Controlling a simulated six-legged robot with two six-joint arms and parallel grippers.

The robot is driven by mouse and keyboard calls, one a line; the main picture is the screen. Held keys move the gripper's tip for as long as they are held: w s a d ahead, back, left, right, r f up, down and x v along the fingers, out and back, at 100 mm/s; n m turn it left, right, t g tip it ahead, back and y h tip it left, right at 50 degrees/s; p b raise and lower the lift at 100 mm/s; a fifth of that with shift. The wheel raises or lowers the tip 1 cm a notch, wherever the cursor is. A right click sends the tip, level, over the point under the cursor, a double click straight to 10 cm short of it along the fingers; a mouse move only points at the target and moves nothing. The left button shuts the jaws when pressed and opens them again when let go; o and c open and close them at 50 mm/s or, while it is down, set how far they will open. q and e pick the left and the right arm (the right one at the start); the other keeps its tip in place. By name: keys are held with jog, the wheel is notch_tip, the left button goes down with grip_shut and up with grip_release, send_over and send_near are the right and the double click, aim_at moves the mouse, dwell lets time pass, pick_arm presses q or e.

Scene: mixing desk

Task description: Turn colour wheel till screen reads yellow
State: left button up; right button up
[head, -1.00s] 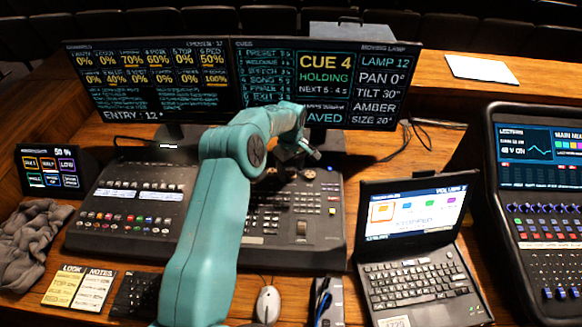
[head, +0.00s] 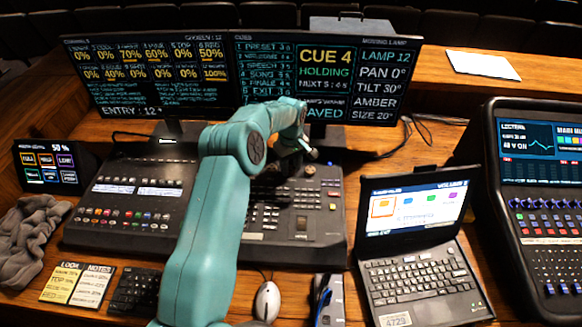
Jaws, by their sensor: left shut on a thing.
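My left gripper (head: 291,168) is down at the upper right part of the lighting desk (head: 318,205), where the wheels are. It is shut on a wheel there, which I take to be the colour wheel; my wrist and fingers hide most of it. A small knob (head: 310,170) shows just right of the fingers. The right-hand screen (head: 375,82) reads LAMP 12, PAN 0°, TILT 30°, AMBER, SIZE 20°, so its colour line says amber. My right gripper is not in view.
A laptop (head: 418,270) stands right of the desk, with a sound mixer (head: 540,215) beyond it. A mouse (head: 267,300), a small keypad (head: 134,290) and note cards (head: 75,284) lie in front. A grey cloth (head: 30,240) lies at left. The left screen (head: 150,75) shows channel levels.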

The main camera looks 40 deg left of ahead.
pick_arm(q)
jog(key=shift+f+m+b, duration=0.15)
jog(key=shift+m+b, duration=0.6)
jog(key=shift+m, duration=0.35)
jog(key=shift+m+b, duration=0.45)
jog(key=shift+m, duration=0.65)
jog(key=o, duration=1)
jog(key=shift+a, duration=0.1)
jog(key=shift+o, duration=0.2)
